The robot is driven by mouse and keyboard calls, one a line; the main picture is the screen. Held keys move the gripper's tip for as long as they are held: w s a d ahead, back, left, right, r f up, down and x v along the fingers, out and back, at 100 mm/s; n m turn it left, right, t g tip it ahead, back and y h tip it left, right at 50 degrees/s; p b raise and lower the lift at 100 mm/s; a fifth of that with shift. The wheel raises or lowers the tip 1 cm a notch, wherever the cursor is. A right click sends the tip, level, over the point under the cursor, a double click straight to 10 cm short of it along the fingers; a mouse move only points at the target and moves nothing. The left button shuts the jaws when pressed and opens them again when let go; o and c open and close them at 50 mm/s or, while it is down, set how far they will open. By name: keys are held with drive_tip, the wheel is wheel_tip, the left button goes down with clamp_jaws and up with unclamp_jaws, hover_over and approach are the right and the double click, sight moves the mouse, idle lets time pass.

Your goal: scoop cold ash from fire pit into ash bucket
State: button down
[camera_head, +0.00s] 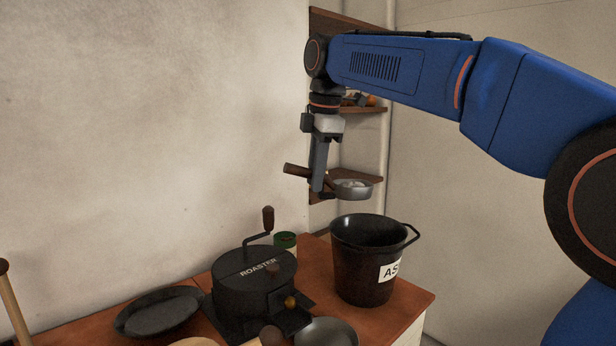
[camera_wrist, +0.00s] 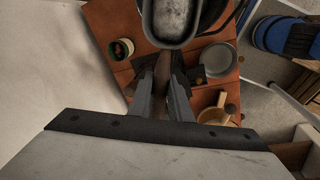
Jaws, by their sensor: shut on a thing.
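My gripper (camera_head: 318,188) is shut on the brown handle (camera_head: 296,170) of a metal scoop (camera_head: 353,196). The scoop is held roughly level in the air, above the black ash bucket (camera_head: 362,280) and apart from it. Pale grey, speckled matter that looks like ash (camera_head: 354,184) shows in the scoop's bowl. In the wrist view the scoop (camera_wrist: 173,40) is at the top, ahead of my gripper (camera_wrist: 162,88), and hides most of the bucket. The bucket stands upright with a label starting "AS"; its bottom is hidden. I cannot make out a fire pit.
A black roaster (camera_head: 250,275) with a crank stands left of the bucket on the brown worktop (camera_head: 408,308). A black pan (camera_head: 160,314), a green can (camera_head: 286,241) and a grey bowl (camera_head: 326,333) are around it. Shelves (camera_head: 360,181) are behind my gripper.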

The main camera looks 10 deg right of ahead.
drive_tip(key=d+y, duration=0.1)
drive_tip(key=d+r+y, duration=0.1)
drive_tip(key=y, duration=0.1)
drive_tip(key=shift+w+d+r+g, duration=0.25)
drive_tip(key=shift+w+d+g, duration=0.05)
drive_tip(key=shift+w+d, duration=0.1)
drive_tip(key=shift+w+d+r+m+g+y, duration=0.15)
drive_tip(key=shift+d+r+y, duration=0.15)
drive_tip(key=shift+d+y, duration=0.4)
drive_tip(key=shift+w+d+r+m+g+y, duration=0.1)
drive_tip(key=shift+d+r+y, duration=0.25)
drive_tip(key=shift+d+y, duration=0.25)
drive_tip(key=shift+w+d+r+m+g+y, duration=0.15)
drive_tip(key=shift+d+r+y, duration=0.15)
drive_tip(key=shift+d+y, duration=0.4)
drive_tip(key=w+d+r+y, duration=0.1)
drive_tip(key=d+r+y, duration=0.1)
drive_tip(key=d+y, duration=0.2)
drive_tip(key=shift+d+r+g, duration=0.3)
drive_tip(key=shift+d+r, duration=0.05)
drive_tip(key=shift+d, duration=0.4)
